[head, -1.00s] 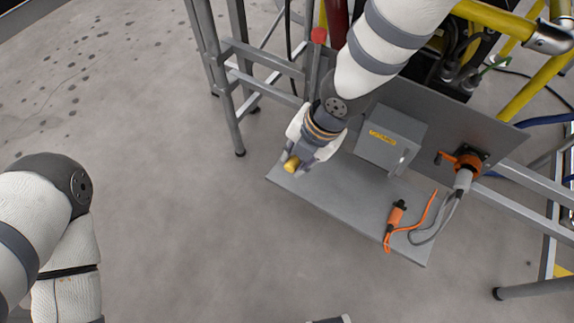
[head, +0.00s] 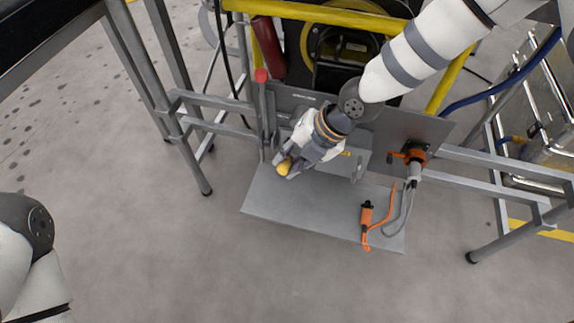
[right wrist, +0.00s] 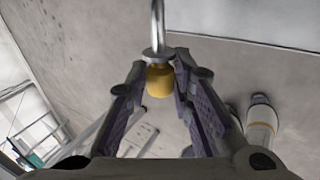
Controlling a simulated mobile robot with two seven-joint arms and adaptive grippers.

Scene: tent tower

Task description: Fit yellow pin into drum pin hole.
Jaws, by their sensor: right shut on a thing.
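My right gripper (head: 284,170) is shut on the yellow pin. The pin's yellow head (head: 283,168) shows at the fingertips in the head view, above the rear left part of a grey shelf. In the right wrist view the yellow head (right wrist: 159,82) sits between the fingers (right wrist: 160,100), with a flange and a bright metal shaft pointing away from the gripper. A round dark drum (head: 345,45) with a yellow rim is partly seen behind the yellow bar, well apart from the pin. I cannot make out its pin hole. My left gripper is outside the view.
The grey shelf (head: 300,217) carries an orange connector (head: 367,215) with a cable. A red-tipped lever (head: 261,76) stands just left of my right gripper. A yellow bar (head: 310,12) crosses before the drum. Steel frame legs stand left and right; the front floor is clear.

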